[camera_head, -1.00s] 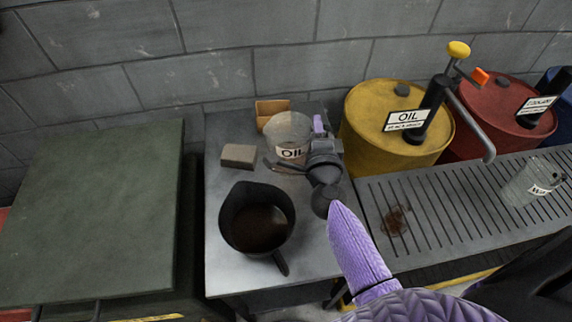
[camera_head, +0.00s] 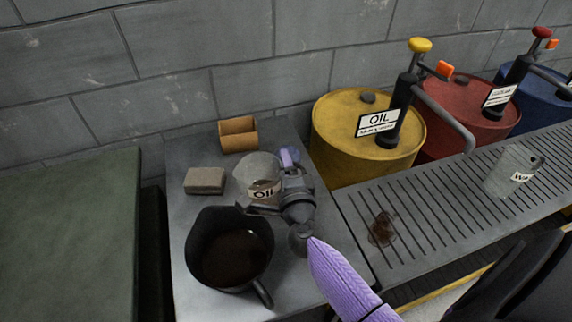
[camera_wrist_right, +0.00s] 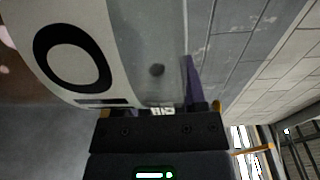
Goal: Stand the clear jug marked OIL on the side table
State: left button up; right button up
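The clear jug marked OIL (camera_head: 256,172) is upright at the middle of the grey metal table (camera_head: 190,148). Its base is partly hidden by my right gripper (camera_head: 268,206), so I cannot tell whether it touches the top. The gripper is at the jug's right and front side, with a dark finger across its lower front. A purple piece stands at the jug's right. In the right wrist view, the jug's label with a large black O (camera_wrist_right: 75,55) is very close. Whether the fingers grip the jug is unclear. My left gripper is not in view.
A black pitcher of dark liquid (camera_head: 232,258) stands in front of the jug. A grey-brown block (camera_head: 204,181) and a brown object (camera_head: 238,135) lie nearby. A yellow OIL drum (camera_head: 340,140), red drum (camera_head: 455,130) and slatted rack (camera_head: 440,215) holding another clear jug (camera_head: 513,170) are right.

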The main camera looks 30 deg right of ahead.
jog(key=shift+r, duration=0.15)
jog(key=v, duration=1.2)
jog(key=shift+p, duration=0.45)
